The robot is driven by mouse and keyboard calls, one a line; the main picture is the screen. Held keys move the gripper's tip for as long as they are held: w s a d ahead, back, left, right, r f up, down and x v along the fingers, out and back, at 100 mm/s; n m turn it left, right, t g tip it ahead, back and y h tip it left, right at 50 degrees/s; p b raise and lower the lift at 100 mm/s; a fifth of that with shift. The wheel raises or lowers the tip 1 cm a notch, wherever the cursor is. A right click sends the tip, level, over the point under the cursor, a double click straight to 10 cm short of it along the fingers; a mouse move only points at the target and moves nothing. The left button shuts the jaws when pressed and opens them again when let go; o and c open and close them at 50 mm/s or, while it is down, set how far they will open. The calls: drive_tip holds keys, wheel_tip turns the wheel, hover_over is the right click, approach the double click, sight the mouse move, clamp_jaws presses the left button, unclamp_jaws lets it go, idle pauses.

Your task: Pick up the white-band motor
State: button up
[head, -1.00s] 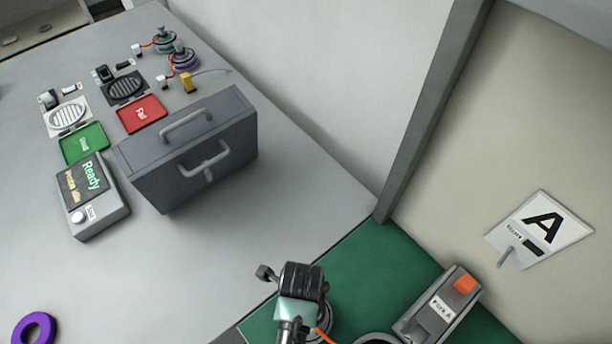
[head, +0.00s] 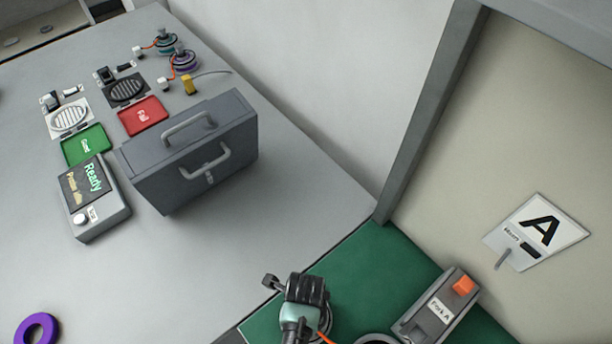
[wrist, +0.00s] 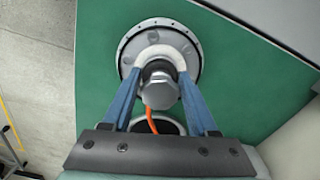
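The white-band motor (wrist: 150,28) lies on the green surface (wrist: 100,70), a round grey flange with a white band around its dark hub. A silver hex end and an orange cable face the wrist camera. My gripper (wrist: 160,75) is over it, its two blue fingers on either side of the hub with the tips near the white band. I cannot tell whether the fingertips touch it. In the head view my gripper (head: 307,290) hides most of the motor; only a grey rim (head: 326,318) and some orange cable show.
A grey toolbox (head: 190,160) and a test box reading Ready (head: 98,210) stand on the grey table. Teal (head: 164,44) and purple (head: 184,60) motors are at the back. A grey Fork A block (head: 440,305) is right of my gripper. A purple ring (head: 36,328) lies front left.

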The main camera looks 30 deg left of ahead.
clamp_jaws()
drive_tip(key=shift+w+r, duration=0.1)
drive_tip(key=shift+r, duration=0.05)
drive_tip(key=shift+r, duration=0.1)
